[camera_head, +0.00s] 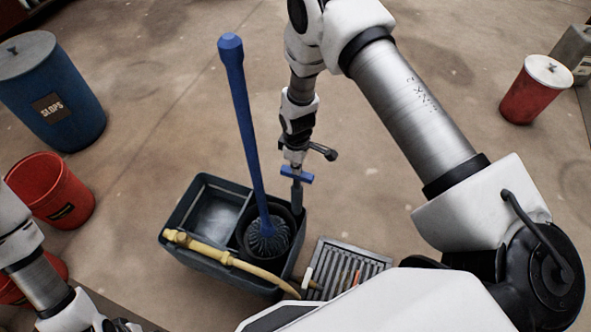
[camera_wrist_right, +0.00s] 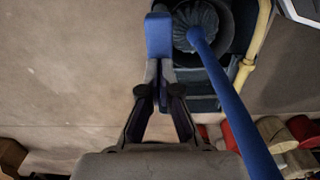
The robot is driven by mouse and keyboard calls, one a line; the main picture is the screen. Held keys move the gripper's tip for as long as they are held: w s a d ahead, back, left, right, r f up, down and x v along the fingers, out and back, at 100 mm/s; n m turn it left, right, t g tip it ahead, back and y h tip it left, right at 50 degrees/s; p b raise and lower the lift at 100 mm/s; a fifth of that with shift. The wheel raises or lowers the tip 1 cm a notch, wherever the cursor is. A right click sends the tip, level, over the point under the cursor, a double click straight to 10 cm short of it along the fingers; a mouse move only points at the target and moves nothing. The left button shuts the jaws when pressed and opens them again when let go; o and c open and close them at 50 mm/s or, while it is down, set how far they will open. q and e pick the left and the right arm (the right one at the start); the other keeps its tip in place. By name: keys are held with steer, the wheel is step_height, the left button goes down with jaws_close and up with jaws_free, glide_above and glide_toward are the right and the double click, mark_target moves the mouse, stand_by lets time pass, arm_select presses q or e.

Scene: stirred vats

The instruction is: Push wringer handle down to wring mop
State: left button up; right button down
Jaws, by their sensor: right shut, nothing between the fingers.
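The dark grey mop bucket (camera_head: 172,236) stands on the floor. A blue-handled mop (camera_head: 241,120) leans up out of it, its grey-blue head (camera_head: 267,238) in the round wringer basket. The wringer handle (camera_head: 297,174) has a blue crossbar grip on a dark lever, upright at the bucket's right side; the blue grip (camera_wrist_right: 158,36) also shows in the right wrist view. My right gripper (camera_head: 293,163) points down at the grip, fingers shut and empty. In the wrist view its fingertips (camera_wrist_right: 159,70) are right by the grip; I cannot tell whether they touch. My left gripper is out of view.
A yellow hose (camera_head: 215,254) lies across the bucket's near edge. A floor grate (camera_head: 345,268) is beside it. A blue slops barrel (camera_head: 60,100) and red bucket (camera_head: 50,190) stand left, a red bin (camera_head: 535,92) far right. Floor behind is clear.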

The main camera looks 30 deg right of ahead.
steer(key=shift+s+f+b, duration=0.1)
steer(key=shift+f+b, duration=0.95)
steer(key=shift+f, duration=0.8)
steer(key=shift+r+p, duration=2.7)
steer(key=shift+r, duration=0.75)
step_height(320, 180, up, 6)
steer(key=p, duration=0.4)
steer(key=shift+p, duration=0.3)
steer(key=shift+f, duration=0.1)
